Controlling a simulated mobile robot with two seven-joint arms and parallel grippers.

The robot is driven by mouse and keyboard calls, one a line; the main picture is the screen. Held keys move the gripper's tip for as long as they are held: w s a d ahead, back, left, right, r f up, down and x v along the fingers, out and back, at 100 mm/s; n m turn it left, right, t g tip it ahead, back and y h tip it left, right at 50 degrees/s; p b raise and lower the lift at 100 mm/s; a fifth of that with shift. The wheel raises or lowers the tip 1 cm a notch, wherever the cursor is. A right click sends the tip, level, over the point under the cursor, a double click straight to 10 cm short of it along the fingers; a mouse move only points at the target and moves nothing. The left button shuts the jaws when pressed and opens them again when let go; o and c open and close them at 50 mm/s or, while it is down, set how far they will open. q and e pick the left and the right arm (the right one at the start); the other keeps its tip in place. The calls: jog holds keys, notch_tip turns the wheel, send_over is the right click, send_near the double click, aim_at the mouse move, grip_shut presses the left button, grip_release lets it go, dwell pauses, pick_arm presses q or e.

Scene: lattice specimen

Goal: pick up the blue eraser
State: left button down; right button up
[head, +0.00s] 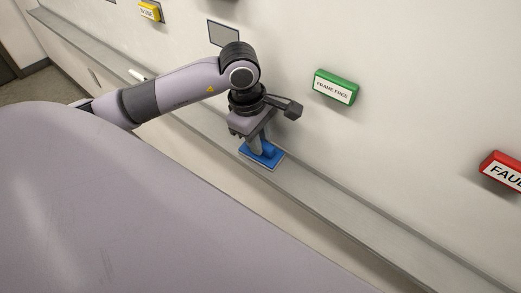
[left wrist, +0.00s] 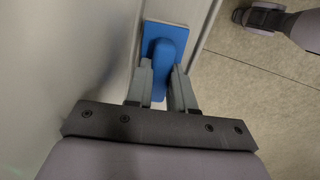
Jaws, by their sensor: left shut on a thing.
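The blue eraser (head: 264,154) rests on the narrow ledge along the wall in the head view. In the left wrist view the blue eraser (left wrist: 168,47) shows a flat base with a raised rounded grip. My left gripper (head: 257,146) points down at it from above. In the left wrist view the left gripper (left wrist: 162,84) has a finger on each side of the raised grip and is shut on it. The fingers hide part of the eraser.
The grey ledge (head: 335,210) runs diagonally along the pale wall. A white marker-like thing (head: 137,75) lies farther along it. Green (head: 335,87), red (head: 502,171) and yellow (head: 149,11) labelled blocks are on the wall. The ledge right of the eraser is clear.

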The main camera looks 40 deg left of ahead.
jog(key=shift+f, duration=0.15)
pick_arm(q)
jog(key=shift+s+a+r+b, duration=0.1)
jog(key=shift+s+r+b, duration=0.05)
jog(key=shift+r+b, duration=0.15)
jog(key=r, duration=0.6)
jog(key=shift+s+r, duration=0.15)
jog(key=shift+s, duration=0.15)
jog(key=s+a+b, duration=0.1)
jog(key=s+b, duration=1.5)
jog(key=s, duration=0.3)
jog(key=shift+a+b, duration=0.2)
jog(key=shift+b, duration=0.2)
pick_arm(e)
jog(key=w+a+f+y, duration=0.1)
jog(key=w+a+f, duration=0.1)
jog(key=f, duration=0.8)
jog(key=shift+w+a+f+n, duration=0.15)
jog(key=shift+a+f+n, duration=0.15)
jog(key=shift+a, duration=0.4)
